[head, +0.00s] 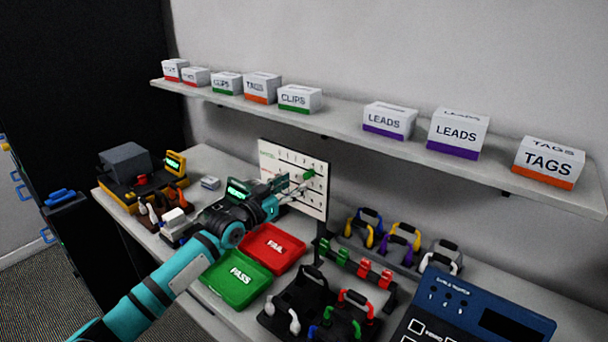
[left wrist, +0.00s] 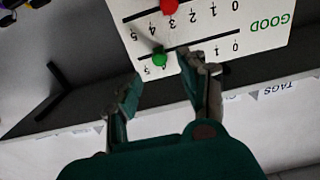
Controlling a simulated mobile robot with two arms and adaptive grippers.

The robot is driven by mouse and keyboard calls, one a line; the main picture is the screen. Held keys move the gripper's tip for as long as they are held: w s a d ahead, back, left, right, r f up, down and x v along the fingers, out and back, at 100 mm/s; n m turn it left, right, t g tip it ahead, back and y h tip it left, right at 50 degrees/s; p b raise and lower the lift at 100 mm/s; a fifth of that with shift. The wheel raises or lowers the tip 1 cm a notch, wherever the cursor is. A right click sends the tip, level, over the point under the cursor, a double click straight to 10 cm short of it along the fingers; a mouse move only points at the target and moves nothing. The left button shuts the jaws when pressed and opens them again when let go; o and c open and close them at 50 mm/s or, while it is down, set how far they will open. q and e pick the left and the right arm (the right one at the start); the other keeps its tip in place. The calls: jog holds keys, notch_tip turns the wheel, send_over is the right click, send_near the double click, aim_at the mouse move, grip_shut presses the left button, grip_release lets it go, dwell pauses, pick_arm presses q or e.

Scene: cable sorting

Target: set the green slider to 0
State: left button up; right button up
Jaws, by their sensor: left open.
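The white slider board (head: 293,155) stands upright at the back of the bench, marked GOOD in the left wrist view. The green slider (head: 309,175) sits near the high-number end of its row. In the left wrist view, which shows the board upside down, the green slider (left wrist: 160,57) is by the 4 and 5 marks. A red slider (left wrist: 170,6) sits on the other row. My left gripper (left wrist: 165,82) is open, its fingers on either side of the green slider's position; contact cannot be told. My right gripper is not in view.
A red FAIL tray (head: 268,249) and a green PASS tray (head: 237,280) lie below my left arm. Cable holders (head: 362,262) stand to the right, by a blue tester (head: 480,310). A shelf (head: 345,132) with labelled boxes runs above the board.

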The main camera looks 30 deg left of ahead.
aim_at(305, 176)
pick_arm(q)
jog(key=w, duration=0.5)
jog(key=shift+w+d, duration=0.2)
jog(key=shift+w, duration=0.1)
grip_shut()
